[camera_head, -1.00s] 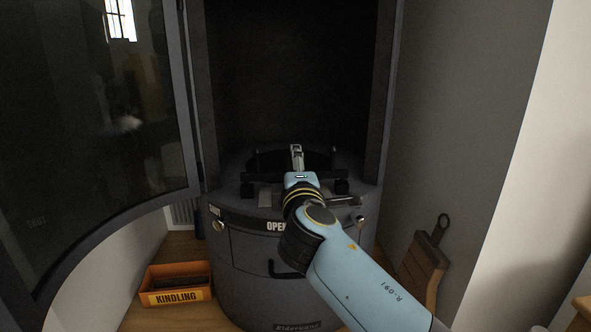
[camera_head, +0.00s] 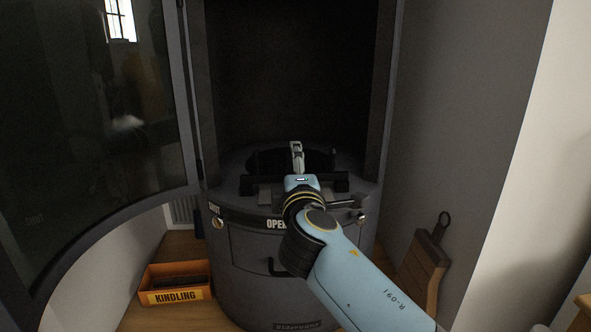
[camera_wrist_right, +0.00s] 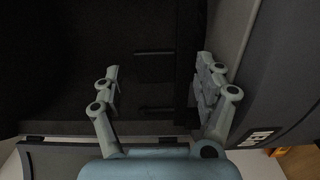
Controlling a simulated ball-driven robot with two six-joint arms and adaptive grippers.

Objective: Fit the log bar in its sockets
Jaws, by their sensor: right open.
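The log bar (camera_head: 265,183) is a dark crossbar with two upright prongs. It lies across the front of the stove's opening, its ends at two dark blocks. Whether it is seated in its sockets I cannot tell; the sockets are hard to make out. My right gripper (camera_head: 297,148) reaches over the middle of the bar and hides part of it. In the right wrist view my right gripper (camera_wrist_right: 157,68) is open, with the dark bar (camera_wrist_right: 185,70) running beside one finger and its prongs between the fingers. My left gripper is out of view.
The stove (camera_head: 255,250) has its curved glass door (camera_head: 90,130) swung open to the left. An orange kindling box (camera_head: 177,283) sits on the floor at left. A wooden board with a dark handle (camera_head: 424,265) leans at right. The stove's dark interior is clear.

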